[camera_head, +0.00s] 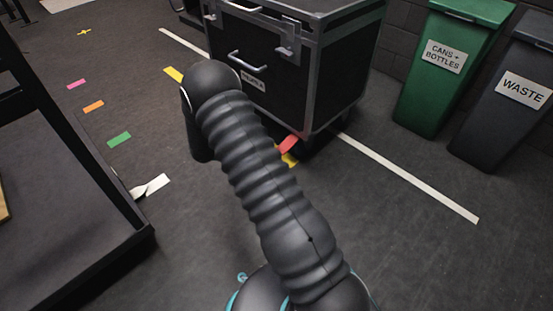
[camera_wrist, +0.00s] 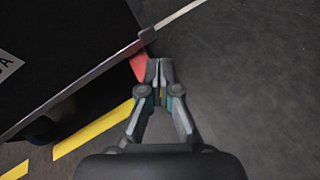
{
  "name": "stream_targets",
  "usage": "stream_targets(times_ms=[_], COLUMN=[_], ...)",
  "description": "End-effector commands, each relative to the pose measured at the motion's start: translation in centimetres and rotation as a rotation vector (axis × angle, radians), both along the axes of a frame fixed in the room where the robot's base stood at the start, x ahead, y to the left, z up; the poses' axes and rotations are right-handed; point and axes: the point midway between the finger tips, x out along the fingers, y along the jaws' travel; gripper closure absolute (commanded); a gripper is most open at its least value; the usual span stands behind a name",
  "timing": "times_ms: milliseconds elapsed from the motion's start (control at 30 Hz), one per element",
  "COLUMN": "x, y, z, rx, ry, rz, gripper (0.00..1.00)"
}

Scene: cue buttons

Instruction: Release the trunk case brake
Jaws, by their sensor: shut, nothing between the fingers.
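The trunk case (camera_head: 300,70) is black with grey metal edges and handles, standing upright on the floor beyond my arm. A red brake pedal (camera_head: 289,144) sticks out low at its near corner. In the wrist view the red pedal (camera_wrist: 139,66) shows beside the case's edge (camera_wrist: 85,80), partly hidden by my fingers. My gripper (camera_wrist: 160,64) is shut and empty, its fingertips close to the pedal's right side. I cannot tell whether they touch it. In the head view my arm hides the gripper.
Yellow tape (camera_wrist: 93,130) lies on the floor by the case. A white line (camera_head: 410,178) runs to the right. A green bin (camera_head: 440,85) and a grey waste bin (camera_head: 510,95) stand at the right. A dark platform (camera_head: 60,190) is at the left.

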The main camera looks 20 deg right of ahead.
Motion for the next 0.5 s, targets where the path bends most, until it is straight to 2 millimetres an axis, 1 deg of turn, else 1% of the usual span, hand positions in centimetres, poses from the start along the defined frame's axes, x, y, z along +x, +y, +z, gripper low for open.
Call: stream_targets(times_ms=[33,167,200,300,400,500], x=[0.4,1.5,1.7,2.0,2.1,2.0], y=[0.2,0.5,0.6,1.0,1.4,1.7], z=[-2.5,-7.6,-9.1,-12.8,-15.7,-17.8], rx=[-0.032,-0.114,-0.139,-0.19,-0.232,-0.26], ry=[0.038,0.116,0.138,0.188,0.224,0.25], rz=[0.038,0.139,0.169,0.241,0.301,0.345], gripper=[1.0,1.0,1.0,1.0,1.0,1.0])
